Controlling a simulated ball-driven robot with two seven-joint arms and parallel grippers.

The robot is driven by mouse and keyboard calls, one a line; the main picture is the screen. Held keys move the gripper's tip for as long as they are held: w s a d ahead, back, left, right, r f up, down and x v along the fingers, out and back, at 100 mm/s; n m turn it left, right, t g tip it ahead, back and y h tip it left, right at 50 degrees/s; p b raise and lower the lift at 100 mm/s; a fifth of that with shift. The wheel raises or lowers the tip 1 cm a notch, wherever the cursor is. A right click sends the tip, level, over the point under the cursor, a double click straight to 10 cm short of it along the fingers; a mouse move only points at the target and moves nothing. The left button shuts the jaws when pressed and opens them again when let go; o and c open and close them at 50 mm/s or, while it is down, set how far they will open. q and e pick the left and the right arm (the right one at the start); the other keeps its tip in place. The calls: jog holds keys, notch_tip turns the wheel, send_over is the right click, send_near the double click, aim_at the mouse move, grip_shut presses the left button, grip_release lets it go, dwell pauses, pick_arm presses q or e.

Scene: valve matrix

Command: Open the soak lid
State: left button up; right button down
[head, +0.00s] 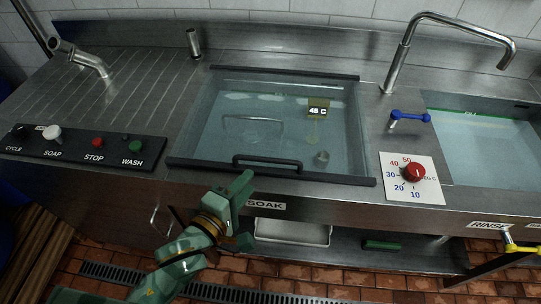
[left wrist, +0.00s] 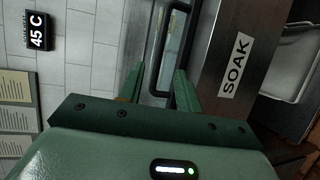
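The soak lid (head: 282,100) is a glass panel with dark rails at its back and front edges, lying flat over the water-filled soak basin. A dark bar handle (head: 268,159) sits near its front edge. My left gripper (head: 243,211) is open in front of and below the handle, close to the SOAK label (head: 265,205). Its two green fingers stand apart in the left wrist view (left wrist: 157,85), with dark handle or rail parts seen beyond them. I see no grip on the handle. My right gripper is not in view.
A button panel (head: 85,146) lies left of the lid. A red temperature dial (head: 413,171) and a blue lever (head: 408,116) are to the right, beside the rinse basin (head: 490,150). A tall faucet (head: 410,45) stands behind. A white tray (head: 292,232) sits below the counter.

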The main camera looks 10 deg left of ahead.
aim_at(266, 162)
pick_arm(q)
jog(key=b+x, duration=0.2)
jog(key=x, duration=1)
jog(key=shift+w+f, duration=0.1)
jog(key=shift+f, duration=0.05)
grip_shut()
